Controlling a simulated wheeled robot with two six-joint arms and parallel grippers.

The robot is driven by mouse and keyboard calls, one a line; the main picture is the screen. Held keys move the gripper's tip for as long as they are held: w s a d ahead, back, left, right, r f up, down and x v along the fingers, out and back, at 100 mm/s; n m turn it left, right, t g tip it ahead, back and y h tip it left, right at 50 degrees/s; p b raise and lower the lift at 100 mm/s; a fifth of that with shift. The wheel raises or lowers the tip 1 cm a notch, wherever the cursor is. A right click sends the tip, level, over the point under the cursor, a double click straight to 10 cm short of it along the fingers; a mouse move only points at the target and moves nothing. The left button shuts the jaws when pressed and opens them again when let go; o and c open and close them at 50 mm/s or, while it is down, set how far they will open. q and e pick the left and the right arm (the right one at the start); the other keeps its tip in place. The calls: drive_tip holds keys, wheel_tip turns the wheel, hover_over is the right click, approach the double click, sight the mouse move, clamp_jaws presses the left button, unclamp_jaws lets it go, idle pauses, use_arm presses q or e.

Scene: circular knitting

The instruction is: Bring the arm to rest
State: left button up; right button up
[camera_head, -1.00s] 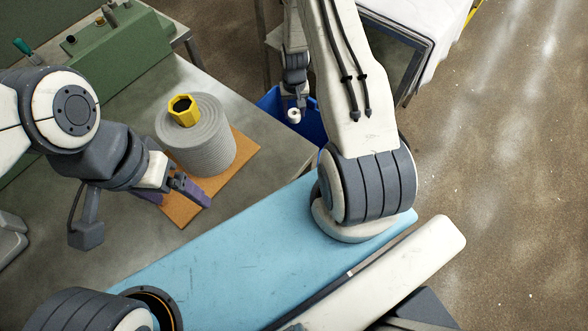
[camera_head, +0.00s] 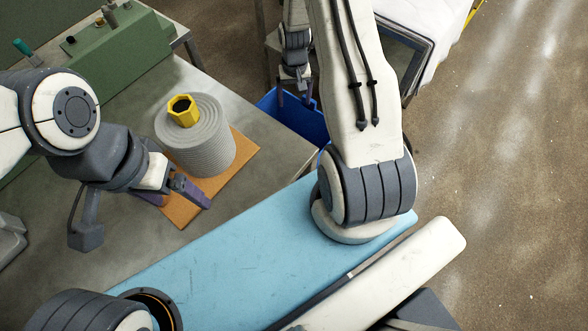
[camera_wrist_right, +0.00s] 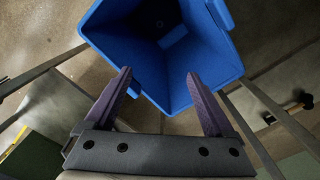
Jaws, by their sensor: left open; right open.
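My right gripper (camera_head: 295,97) is open and empty over the blue bin (camera_head: 290,118), with its arm reaching away from me. In the right wrist view the two purple fingers of my right gripper (camera_wrist_right: 159,85) stand wide apart, with the open blue bin (camera_wrist_right: 214,52) ahead of them. My left gripper (camera_head: 188,193) is open, low over the brown board (camera_head: 240,155), just in front of the grey yarn cone (camera_head: 202,140). Its far finger is partly hidden.
A dark-framed stand with white material (camera_head: 430,20) is right of my right arm. Open floor (camera_head: 510,190) lies on the right.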

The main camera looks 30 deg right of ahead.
drive_tip(key=shift+r, duration=1.9)
drive_tip(key=shift+r, duration=0.1)
